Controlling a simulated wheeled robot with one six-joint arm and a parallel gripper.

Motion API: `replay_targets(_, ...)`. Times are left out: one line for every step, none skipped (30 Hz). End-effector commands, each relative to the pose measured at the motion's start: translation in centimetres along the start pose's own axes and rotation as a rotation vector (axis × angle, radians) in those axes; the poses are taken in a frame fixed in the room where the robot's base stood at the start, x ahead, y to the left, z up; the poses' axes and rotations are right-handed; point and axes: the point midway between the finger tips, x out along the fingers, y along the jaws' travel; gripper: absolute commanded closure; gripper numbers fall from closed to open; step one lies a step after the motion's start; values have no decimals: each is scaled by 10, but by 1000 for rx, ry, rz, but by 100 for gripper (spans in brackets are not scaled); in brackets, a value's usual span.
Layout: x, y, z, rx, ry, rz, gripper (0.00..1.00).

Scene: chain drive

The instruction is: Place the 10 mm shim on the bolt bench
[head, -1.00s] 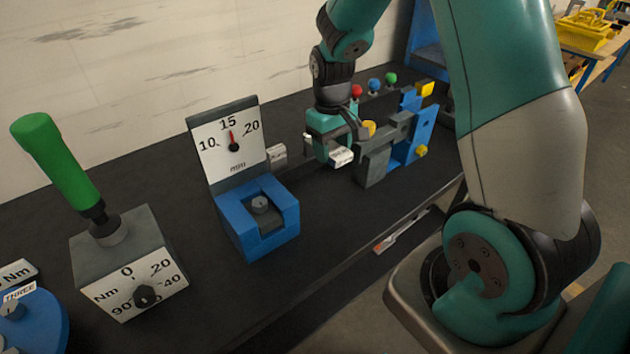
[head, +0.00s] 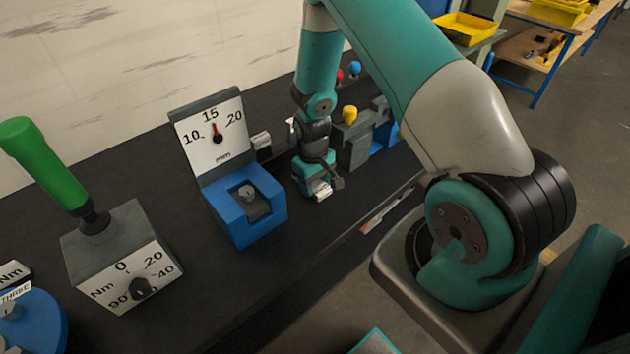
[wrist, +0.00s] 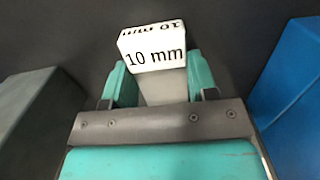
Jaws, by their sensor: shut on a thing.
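The 10 mm shim (wrist: 155,50) is a small white block with "10 mm" printed on its faces, on a grey stem. In the wrist view my gripper (wrist: 155,80) is shut on it, with a teal finger on each side. In the head view my gripper (head: 314,184) points down over the dark bench top (head: 270,290), just right of the blue gauge block, and the white end of the shim (head: 321,190) shows at its tip. I cannot tell whether the shim touches the surface. No label names the bolt bench.
A blue gauge block (head: 241,228) with a dial plate (head: 213,133) stands left of my gripper. A grey torque box (head: 122,255) with a green handle stands further left. A grey fixture (head: 353,148) with a yellow knob stands behind right. Dark bench surface in front is clear.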

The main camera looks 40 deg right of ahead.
Motion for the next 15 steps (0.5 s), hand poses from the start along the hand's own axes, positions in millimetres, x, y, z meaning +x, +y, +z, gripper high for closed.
replay_targets(-1,0,0,0,1,0,89)
replay_targets(-1,0,0,0,1,0,89)
replay_targets(-1,0,0,0,1,0,89)
replay_targets(0,0,0,0,1,0,89)
replay_targets(0,0,0,0,1,0,89)
replay_targets(2,0,0,0,1,0,89)
replay_targets(3,0,0,0,1,0,89)
replay_targets(3,0,0,0,0,0,45)
replay_targets(2,0,0,0,0,0,36)
replay_targets(2,0,0,0,0,0,29)
replay_targets(2,0,0,0,0,0,22)
replay_targets(2,0,0,0,0,0,21)
replay_targets(2,0,0,0,0,0,21)
replay_targets(2,0,0,0,0,0,21)
replay_targets(2,0,0,0,0,0,21)
